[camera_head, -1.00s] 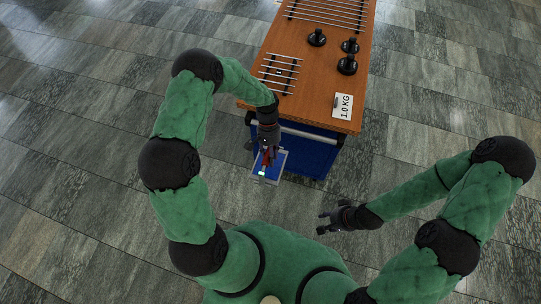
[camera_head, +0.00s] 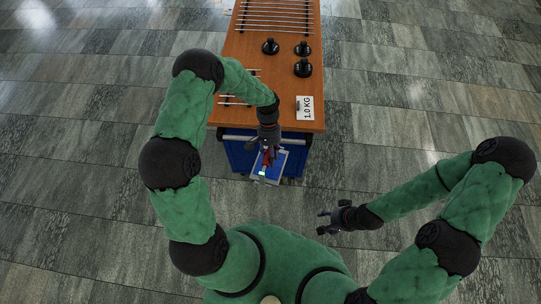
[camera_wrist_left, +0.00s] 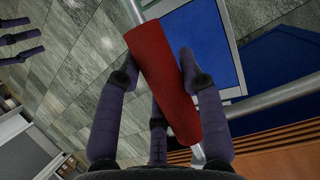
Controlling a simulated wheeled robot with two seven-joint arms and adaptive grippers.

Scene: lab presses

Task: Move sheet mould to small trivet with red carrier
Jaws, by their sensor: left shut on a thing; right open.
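My left gripper (camera_head: 268,150) is shut on the red carrier (camera_wrist_left: 165,80), a red bar that runs between its fingers in the left wrist view. The sheet mould (camera_head: 276,173), a blue plate with a pale metal frame and a green patch, is below the carrier. It is in front of the table's near end and also shows in the left wrist view (camera_wrist_left: 195,45). The small trivet (camera_head: 234,101), a set of metal rods, lies on the table's near left, partly hidden by my left arm. My right gripper (camera_head: 325,221) is open and empty, away from the table.
The wooden table (camera_head: 255,70) has a blue body (camera_head: 240,155) and a metal rail along its near end. A larger rod rack (camera_head: 276,18) lies further back. The tiled floor around is clear.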

